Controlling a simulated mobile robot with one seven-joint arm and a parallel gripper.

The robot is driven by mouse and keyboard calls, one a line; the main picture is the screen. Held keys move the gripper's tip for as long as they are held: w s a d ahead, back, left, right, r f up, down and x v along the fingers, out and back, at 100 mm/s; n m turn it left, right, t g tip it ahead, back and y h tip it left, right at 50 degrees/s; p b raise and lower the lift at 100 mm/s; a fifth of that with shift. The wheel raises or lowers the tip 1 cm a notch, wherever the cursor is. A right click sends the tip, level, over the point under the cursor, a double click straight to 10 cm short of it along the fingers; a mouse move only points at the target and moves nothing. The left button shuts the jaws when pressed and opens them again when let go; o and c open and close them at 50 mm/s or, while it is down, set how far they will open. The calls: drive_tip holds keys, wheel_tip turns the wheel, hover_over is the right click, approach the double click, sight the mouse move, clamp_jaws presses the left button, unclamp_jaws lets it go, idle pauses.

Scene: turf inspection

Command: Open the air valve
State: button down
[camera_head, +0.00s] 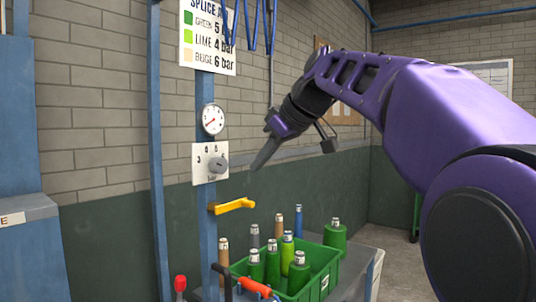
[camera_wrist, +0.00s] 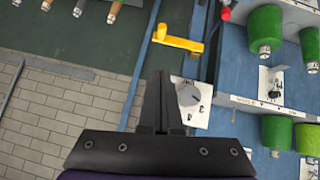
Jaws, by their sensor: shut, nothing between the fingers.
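The air valve has a yellow lever (camera_head: 232,206) that sticks out roughly level to the right from the blue post, below the knob plate. In the wrist view the yellow lever (camera_wrist: 178,42) lies ahead of the fingertips, apart from them. My gripper (camera_head: 258,166) is shut and empty, up and to the right of the lever and right of the grey knob. In the wrist view my gripper (camera_wrist: 158,76) points towards the lever, with the knob close beside it on the right.
A white plate with a grey knob (camera_head: 209,163) and a pressure gauge (camera_head: 213,119) are on the blue post (camera_head: 206,90). A sign (camera_head: 208,35) hangs above. A green crate (camera_head: 322,276) with several bobbins stands below. A red-handled tool (camera_head: 255,287) lies by its front.

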sight(246, 200)
drive_tip(key=w+f, duration=0.1)
drive_tip(key=f, duration=0.1)
drive_tip(key=w+a+f, duration=0.1)
drive_tip(key=f, duration=0.1)
drive_tip(key=f+b, duration=0.1)
drive_tip(key=f, duration=0.2)
drive_tip(key=shift+w+a, duration=0.35)
drive_tip(key=shift+w, duration=0.05)
drive_tip(key=shift+f, duration=0.1)
